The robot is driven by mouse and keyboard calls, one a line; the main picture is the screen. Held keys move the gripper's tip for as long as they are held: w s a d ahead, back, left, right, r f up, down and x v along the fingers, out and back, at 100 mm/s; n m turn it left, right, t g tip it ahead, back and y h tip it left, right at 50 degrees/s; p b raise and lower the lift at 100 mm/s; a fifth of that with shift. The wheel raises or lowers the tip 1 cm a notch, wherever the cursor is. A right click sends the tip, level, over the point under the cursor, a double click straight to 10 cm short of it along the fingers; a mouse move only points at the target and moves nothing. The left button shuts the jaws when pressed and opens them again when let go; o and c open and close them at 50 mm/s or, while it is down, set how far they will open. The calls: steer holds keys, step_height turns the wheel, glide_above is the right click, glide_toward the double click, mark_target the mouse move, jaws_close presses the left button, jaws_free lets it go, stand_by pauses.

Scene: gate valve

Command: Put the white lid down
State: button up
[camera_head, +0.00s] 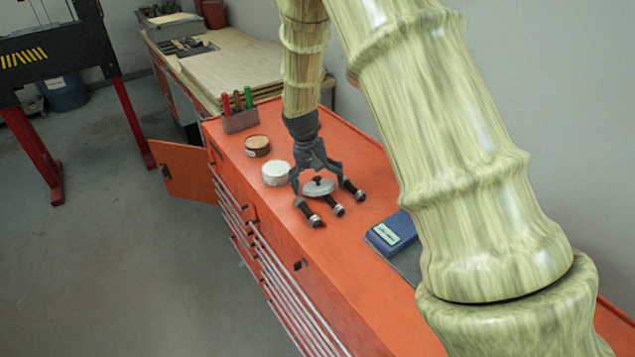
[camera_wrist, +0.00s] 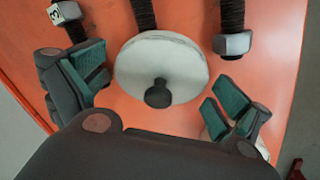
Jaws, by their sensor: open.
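The white lid (camera_head: 319,188) is a round, pale disc with a dark knob on top. It lies knob up on or just above the orange cabinet top, and I cannot tell if it touches the surface. In the wrist view the lid (camera_wrist: 182,68) is between my finger pads, with a gap visible on each side. My gripper (camera_head: 318,180) points down over the lid with its fingers spread open. A white round container (camera_head: 276,173) stands just left of my gripper in the head view.
Several dark bolts with metal heads, one of them a bolt (camera_head: 308,212), lie close in front of the lid. A copper-coloured tin (camera_head: 257,145) and a holder with coloured handles (camera_head: 240,120) stand farther back. A blue case (camera_head: 391,232) lies to the right. The orange cabinet top (camera_head: 345,265) is clear nearer me.

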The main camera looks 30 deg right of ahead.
steer(key=shift+f, duration=0.2)
steer(key=shift+c, duration=0.2)
steer(key=c, duration=0.9)
steer(key=shift+r, duration=0.1)
